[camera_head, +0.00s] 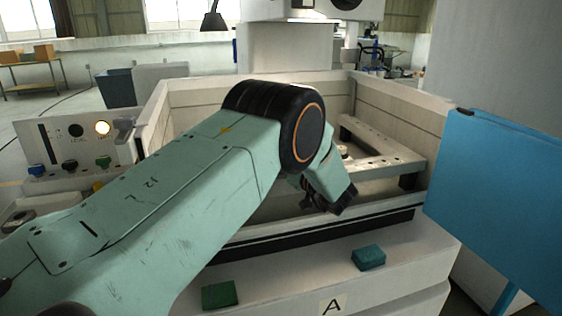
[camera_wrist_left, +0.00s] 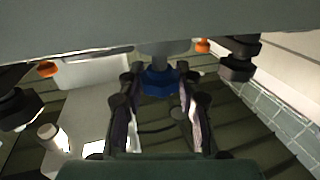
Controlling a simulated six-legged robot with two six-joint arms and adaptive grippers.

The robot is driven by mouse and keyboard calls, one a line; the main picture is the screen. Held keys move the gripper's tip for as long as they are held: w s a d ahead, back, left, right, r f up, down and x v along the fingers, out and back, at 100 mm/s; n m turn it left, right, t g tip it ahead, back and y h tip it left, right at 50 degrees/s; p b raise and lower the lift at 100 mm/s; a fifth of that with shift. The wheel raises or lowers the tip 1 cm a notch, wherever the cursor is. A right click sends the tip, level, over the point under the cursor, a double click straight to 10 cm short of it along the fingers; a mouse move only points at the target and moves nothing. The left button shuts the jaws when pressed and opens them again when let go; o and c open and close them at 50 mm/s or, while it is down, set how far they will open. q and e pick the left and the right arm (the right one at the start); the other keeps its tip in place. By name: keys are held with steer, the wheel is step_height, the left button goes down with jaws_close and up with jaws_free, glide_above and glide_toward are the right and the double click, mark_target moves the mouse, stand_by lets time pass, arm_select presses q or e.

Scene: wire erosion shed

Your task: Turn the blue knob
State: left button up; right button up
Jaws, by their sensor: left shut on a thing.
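In the left wrist view a blue knob (camera_wrist_left: 158,84) with flat sides sits at the end of a grey stem, between the fingertips of my left gripper (camera_wrist_left: 155,78). The gripper is shut on it. In the head view my left gripper (camera_head: 318,203) is inside the front of the pale machine tank, partly hidden by its own wrist, and the knob it holds cannot be made out there. A separate blue knob (camera_head: 37,170) is on the control panel at the left, away from the gripper. My right gripper is not in view.
The panel (camera_head: 85,140) also carries a black knob (camera_head: 70,165) and a green knob (camera_head: 103,162). The tank's front wall (camera_head: 390,212) is close to my wrist. A blue panel (camera_head: 500,200) stands at the right.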

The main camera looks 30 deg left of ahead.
arm_select(q)
steer(key=shift+f+g, duration=0.1)
steer(key=shift+g, duration=0.2)
steer(key=o, duration=1.2)
steer(key=v, duration=1.2)
stand_by(0.8)
